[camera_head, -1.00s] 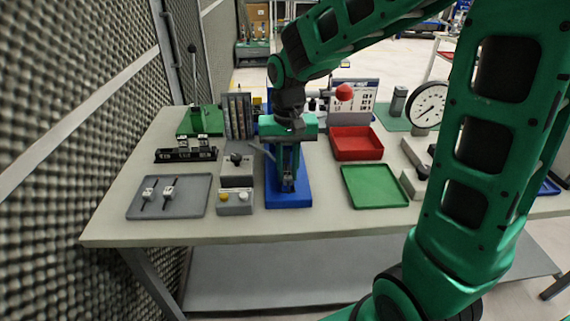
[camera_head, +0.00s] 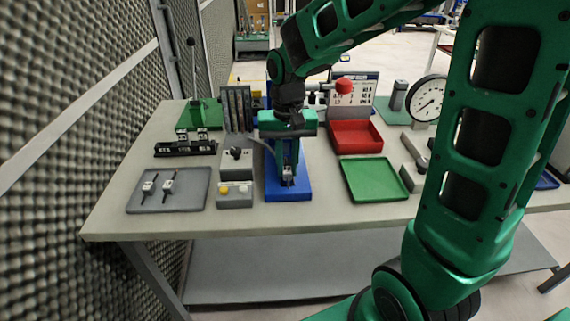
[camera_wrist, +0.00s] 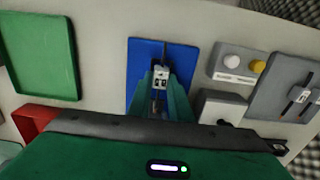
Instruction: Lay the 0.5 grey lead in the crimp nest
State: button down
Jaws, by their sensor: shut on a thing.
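My gripper (camera_wrist: 163,92) is shut on a lead with a pale printed tag (camera_wrist: 161,74); the print is too small to read. A thin dark end of the lead runs beyond the tag in the wrist view. The gripper points down over the front of the blue press base (camera_head: 273,187); it also shows in the head view (camera_head: 288,174). The blue base also shows in the wrist view (camera_wrist: 137,62). The crimp nest cannot be made out behind my fingers and the tag. I cannot tell whether the lead touches it.
Left of the base are a box with white and yellow buttons (camera_head: 235,202), a knob box (camera_head: 226,167), a grey tray (camera_head: 198,200) with two leads and a black rack (camera_head: 172,152). Right are a green tray (camera_head: 373,180), a red bin (camera_head: 358,150) and a dial gauge (camera_head: 428,98).

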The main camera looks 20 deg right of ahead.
jog(key=shift+f, duration=0.3)
jog(key=c, duration=1.5)
grip_release()
jog(key=shift+c, duration=0.2)
jog(key=shift+r, duration=0.1)
notch_tip(320, 180, up, 11)
jog(key=shift+f, duration=0.2)
